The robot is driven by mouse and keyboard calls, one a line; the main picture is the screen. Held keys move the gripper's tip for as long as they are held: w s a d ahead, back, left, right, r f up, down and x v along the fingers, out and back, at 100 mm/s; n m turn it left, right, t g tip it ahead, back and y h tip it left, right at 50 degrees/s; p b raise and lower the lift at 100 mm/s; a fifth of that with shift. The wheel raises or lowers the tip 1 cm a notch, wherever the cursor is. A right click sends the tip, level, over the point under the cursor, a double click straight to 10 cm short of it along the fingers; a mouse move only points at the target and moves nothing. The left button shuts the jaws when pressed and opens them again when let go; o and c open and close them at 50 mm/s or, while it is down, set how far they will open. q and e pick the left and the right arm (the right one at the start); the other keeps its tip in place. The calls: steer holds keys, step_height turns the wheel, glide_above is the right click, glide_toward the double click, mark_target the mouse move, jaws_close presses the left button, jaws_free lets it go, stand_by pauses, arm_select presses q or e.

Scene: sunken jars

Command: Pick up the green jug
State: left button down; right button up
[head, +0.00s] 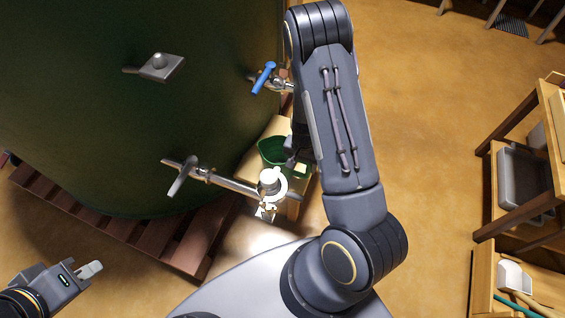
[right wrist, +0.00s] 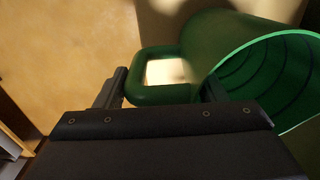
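The green jug (head: 270,149) stands on a small wooden stand beside the big dark green tank, partly covered by my right arm. In the right wrist view the jug (right wrist: 215,45) shows its open, ribbed mouth at the right and its looped handle (right wrist: 160,97) towards me. My right gripper (right wrist: 165,90) is open, with one finger on each side of the handle; I cannot tell whether either touches it. In the head view the right gripper (head: 292,153) is mostly hidden by the arm.
A metal pipe with a lever (head: 183,178) runs from the tank (head: 90,110) and ends close to the jug. A tap with a blue handle (head: 264,78) sticks out above it. A wooden shelf (head: 490,190) with a grey bin (head: 522,183) stands at the right. The floor between is clear.

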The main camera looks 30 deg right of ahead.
steer(key=c, duration=0.7)
steer(key=shift+o, duration=0.2)
step_height(320, 180, up, 10)
steer(key=p, duration=0.4)
